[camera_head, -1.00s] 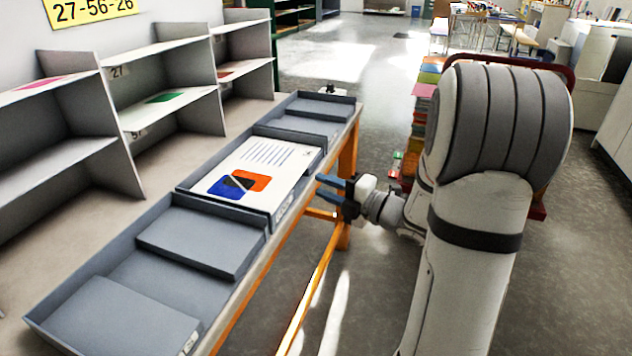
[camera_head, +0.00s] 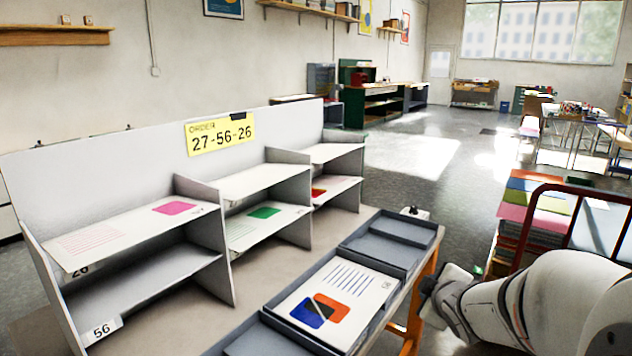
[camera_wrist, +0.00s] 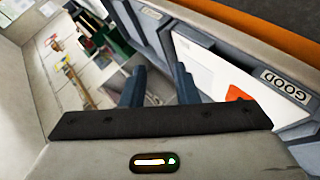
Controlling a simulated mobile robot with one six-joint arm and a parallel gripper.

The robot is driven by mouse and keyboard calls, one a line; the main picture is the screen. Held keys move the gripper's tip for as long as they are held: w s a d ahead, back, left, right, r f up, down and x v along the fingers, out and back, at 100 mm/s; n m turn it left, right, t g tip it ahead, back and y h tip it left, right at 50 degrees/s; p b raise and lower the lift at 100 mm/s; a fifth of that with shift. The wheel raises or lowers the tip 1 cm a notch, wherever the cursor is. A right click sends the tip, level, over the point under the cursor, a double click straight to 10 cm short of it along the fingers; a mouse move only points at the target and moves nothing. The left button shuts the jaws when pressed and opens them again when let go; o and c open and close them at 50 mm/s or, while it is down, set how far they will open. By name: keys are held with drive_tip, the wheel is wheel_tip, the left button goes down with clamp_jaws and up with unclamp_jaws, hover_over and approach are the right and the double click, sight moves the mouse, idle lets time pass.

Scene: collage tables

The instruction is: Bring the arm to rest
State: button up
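My arm (camera_head: 560,305) reaches in from the lower right of the head view. My gripper (camera_wrist: 160,85) shows in the wrist view as two blue-grey fingers with a gap between them. It is open, with nothing between the fingers. In the head view the gripper (camera_head: 430,288) is just right of the table edge, beside the grey tray (camera_head: 388,325), and its fingertips are hard to make out. A white sheet with an orange and a blue shape (camera_head: 335,300) lies in the tray's middle compartment. The wrist view shows a GOOD label (camera_wrist: 285,87) on a tray wall.
A grey shelf unit (camera_head: 215,235) holds sheets with pink, green and red patches. A yellow sign (camera_head: 220,134) above it reads 27-56-26. A red-framed cart (camera_head: 540,205) with coloured stacks stands close behind my arm. Open floor (camera_head: 400,165) lies beyond the table.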

drive_tip(key=s+a+r+m+g+p, duration=0.3)
drive_tip(key=s, duration=0.4)
drive_tip(key=s+a+r+m+g+p, duration=0.3)
drive_tip(key=s+m+p, duration=0.1)
drive_tip(key=s, duration=0.3)
drive_tip(key=s+a+r+m+g+y+p, duration=0.1)
drive_tip(key=s+a+r+m+g+p, duration=0.2)
drive_tip(key=s, duration=0.4)
drive_tip(key=shift+s+r+m+p, duration=0.4)
drive_tip(key=shift+r+m+p, duration=0.15)
drive_tip(key=shift+m, duration=0.05)
